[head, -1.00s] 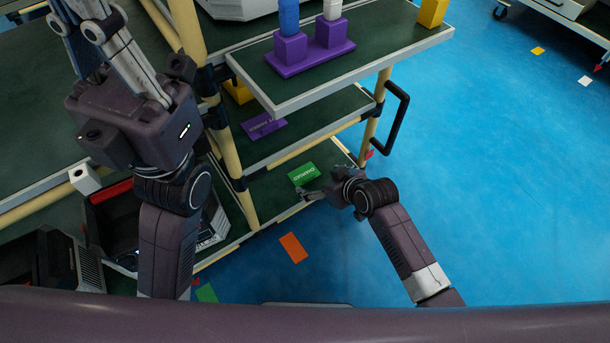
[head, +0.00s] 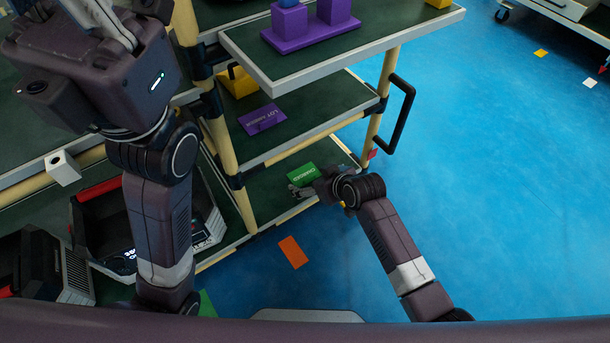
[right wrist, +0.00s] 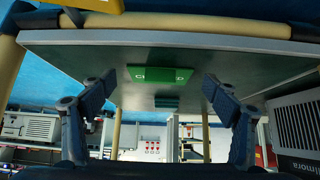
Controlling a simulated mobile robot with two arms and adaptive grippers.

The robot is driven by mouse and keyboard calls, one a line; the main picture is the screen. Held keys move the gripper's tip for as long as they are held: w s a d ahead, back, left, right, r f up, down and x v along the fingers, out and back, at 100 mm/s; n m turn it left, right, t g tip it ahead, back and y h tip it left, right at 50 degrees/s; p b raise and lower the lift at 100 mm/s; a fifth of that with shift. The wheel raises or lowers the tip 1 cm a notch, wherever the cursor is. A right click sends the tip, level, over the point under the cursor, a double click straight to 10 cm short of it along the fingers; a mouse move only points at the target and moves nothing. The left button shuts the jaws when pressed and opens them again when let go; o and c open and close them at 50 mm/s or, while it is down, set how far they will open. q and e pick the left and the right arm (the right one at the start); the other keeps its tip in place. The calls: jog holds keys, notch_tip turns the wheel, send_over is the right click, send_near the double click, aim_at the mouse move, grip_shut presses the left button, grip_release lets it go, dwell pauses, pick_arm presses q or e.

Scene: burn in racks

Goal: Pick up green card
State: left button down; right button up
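The green card (head: 303,174) with white lettering lies on the lowest shelf (head: 262,200) of the cart, near its front corner. In the right wrist view the green card (right wrist: 160,74) is ahead, centred between the two fingers and apart from them. My right gripper (head: 302,190) is at the front edge of that shelf, beside the card and partly overlapping it in the head view. In the right wrist view my right gripper (right wrist: 158,105) is open with nothing between its fingers. My left gripper (head: 98,18) is at the upper left, cut off by the frame; its opening cannot be judged.
A purple card (head: 262,119) and a yellow block (head: 238,82) are on the middle shelf above. A purple holder (head: 310,25) stands on the top shelf. A black handle (head: 402,115) is on the cart's right side. An orange patch (head: 293,252) lies on the open blue floor.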

jog(key=c, duration=1.6)
jog(key=shift+r, duration=0.1)
